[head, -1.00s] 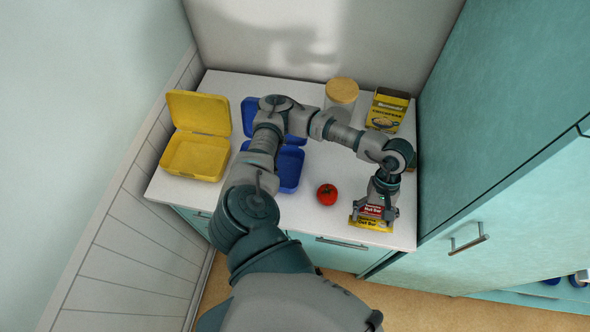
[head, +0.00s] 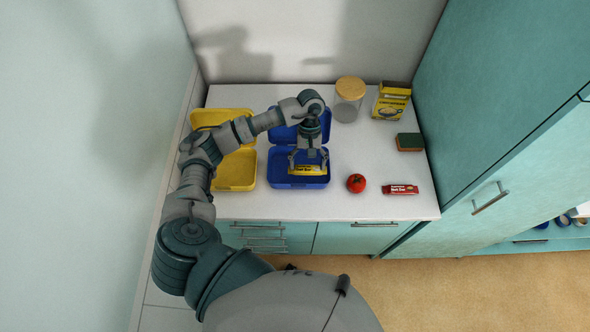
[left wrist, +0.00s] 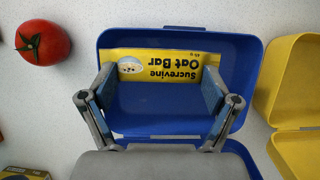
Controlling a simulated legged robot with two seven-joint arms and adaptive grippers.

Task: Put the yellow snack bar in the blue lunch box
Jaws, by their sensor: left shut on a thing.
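The yellow snack bar (head: 307,170), labelled Oat Bar, is held between the fingers of my left gripper (head: 308,165). In the left wrist view the bar (left wrist: 170,65) spans between the two fingertips, over the far part of the blue lunch box's tray. The blue lunch box (head: 284,182) stands open on the counter with its lid raised at the back; it also shows in the left wrist view (left wrist: 160,120). The bar appears over or inside the tray; whether it touches the bottom I cannot tell. My right gripper is not in view.
An open yellow lunch box (head: 236,184) stands left of the blue one. A tomato (head: 356,183) and a red bar (head: 401,189) lie to the right. A sponge (head: 410,142), a jar (head: 348,100) and a yellow carton (head: 391,101) stand further back. A tall cabinet (head: 500,120) bounds the right.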

